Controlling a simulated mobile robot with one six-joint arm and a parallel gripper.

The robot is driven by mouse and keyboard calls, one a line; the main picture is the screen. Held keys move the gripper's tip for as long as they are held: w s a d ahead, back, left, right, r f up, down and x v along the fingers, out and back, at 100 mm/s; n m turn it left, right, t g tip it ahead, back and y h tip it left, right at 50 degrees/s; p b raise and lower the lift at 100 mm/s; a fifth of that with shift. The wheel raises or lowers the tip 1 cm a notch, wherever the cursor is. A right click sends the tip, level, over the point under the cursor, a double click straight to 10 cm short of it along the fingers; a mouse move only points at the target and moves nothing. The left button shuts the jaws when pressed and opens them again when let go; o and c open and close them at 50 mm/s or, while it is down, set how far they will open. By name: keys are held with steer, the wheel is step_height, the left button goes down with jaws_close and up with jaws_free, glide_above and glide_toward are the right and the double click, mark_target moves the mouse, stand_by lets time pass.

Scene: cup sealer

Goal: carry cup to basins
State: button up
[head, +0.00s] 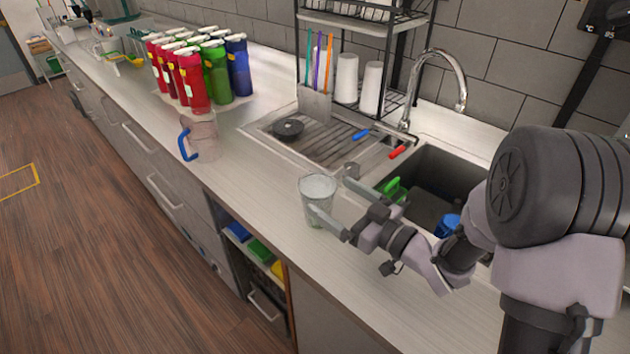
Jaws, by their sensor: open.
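A clear glass cup (318,187) stands upright on the pale counter, left of the sink, near the counter's front edge. My gripper (331,191) reaches in from the right with its jaws open. One finger overlaps the front of the cup and the other is at its back right side. I cannot tell whether either finger touches it. The dark sink basin (433,171) lies to the right, behind my arm. A green item (395,190) and a blue item (448,224) are in it, and my arm partly hides the basin.
A metal drainboard (325,150) with a black round piece (288,129) adjoins the basin. The faucet (459,80) and dish rack (390,50) stand behind. A clear pitcher with a blue handle (202,137) and several coloured bottles (216,72) stand farther left on the counter.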

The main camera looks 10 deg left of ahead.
steer(key=v, duration=0.4)
steer(key=shift+d, duration=0.1)
steer(key=shift+w+d, duration=0.1)
steer(key=shift+w, duration=0.15)
steer(key=w+d+r+m+t+h, duration=0.4)
steer(key=w+d+h, duration=0.1)
steer(key=d+h, duration=0.1)
steer(key=s+d+r+m+h, duration=0.35)
steer(key=d+m+h, duration=0.25)
steer(key=d+h, duration=0.3)
steer(key=s+d+m+g+h, duration=0.1)
steer(key=s+d+m+g, duration=0.3)
steer(key=s, duration=0.6)
steer(key=s+a+m+g+y, duration=0.1)
steer(key=s+a, duration=0.1)
steer(key=s, duration=0.5)
steer(key=s+a+m+g+y, duration=0.1)
steer(key=s+a+g, duration=0.1)
steer(key=s, duration=0.5)
steer(key=shift+s+a+f+y, duration=0.2)
steer(key=shift+s+a+y, duration=0.1)
steer(key=shift+a, duration=0.35)
